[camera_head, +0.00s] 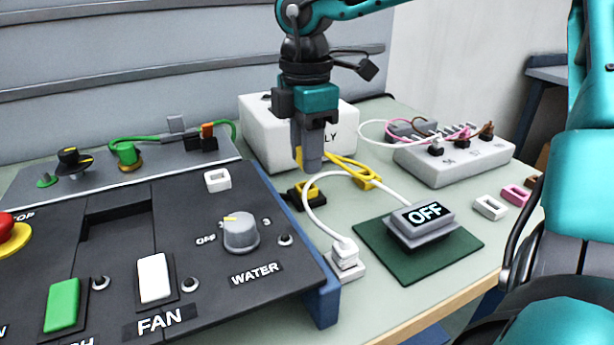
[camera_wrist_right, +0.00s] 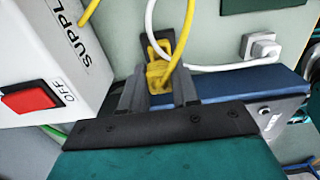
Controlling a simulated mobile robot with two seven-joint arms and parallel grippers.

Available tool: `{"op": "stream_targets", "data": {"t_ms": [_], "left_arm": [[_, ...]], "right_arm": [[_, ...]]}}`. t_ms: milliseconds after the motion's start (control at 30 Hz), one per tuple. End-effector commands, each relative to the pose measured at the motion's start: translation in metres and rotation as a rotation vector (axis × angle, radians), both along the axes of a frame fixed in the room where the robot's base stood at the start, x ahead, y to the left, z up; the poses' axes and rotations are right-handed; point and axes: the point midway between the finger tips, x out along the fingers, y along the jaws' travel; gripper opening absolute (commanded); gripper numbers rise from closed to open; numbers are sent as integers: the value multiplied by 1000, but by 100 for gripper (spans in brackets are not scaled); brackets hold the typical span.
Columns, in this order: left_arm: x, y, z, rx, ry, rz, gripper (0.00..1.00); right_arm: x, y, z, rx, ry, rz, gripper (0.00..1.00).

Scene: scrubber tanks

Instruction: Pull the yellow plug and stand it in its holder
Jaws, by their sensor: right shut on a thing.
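My right gripper (camera_head: 309,167) points down in front of the white supply box and is shut on the yellow plug (camera_wrist_right: 159,73), which sits between its two fingers in the right wrist view. In the head view only a little yellow shows beside the fingers. In the wrist view a black piece (camera_wrist_right: 157,42) shows right beyond the plug. I cannot tell whether plug and block touch. A yellow cable (camera_wrist_right: 185,30) runs from the plug. My left gripper is not in view.
The white supply box (camera_head: 262,130) stands behind my right gripper. A black control panel (camera_head: 110,225) fills the left. A white plug with its cable (camera_head: 345,257) and an OFF switch (camera_head: 425,218) on a green mat (camera_head: 385,262) are in front. A white socket strip (camera_head: 455,165) stands right.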

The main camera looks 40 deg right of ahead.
Motion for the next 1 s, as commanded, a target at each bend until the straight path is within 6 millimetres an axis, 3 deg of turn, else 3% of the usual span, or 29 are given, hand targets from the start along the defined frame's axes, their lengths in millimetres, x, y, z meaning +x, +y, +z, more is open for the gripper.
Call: {"op": "stream_targets", "data": {"t_ms": [400,1000], "left_arm": [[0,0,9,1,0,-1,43],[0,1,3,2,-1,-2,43]], "right_arm": [[0,0,17,0,-1,0,0],[0,0,17,0,0,0,0]]}}
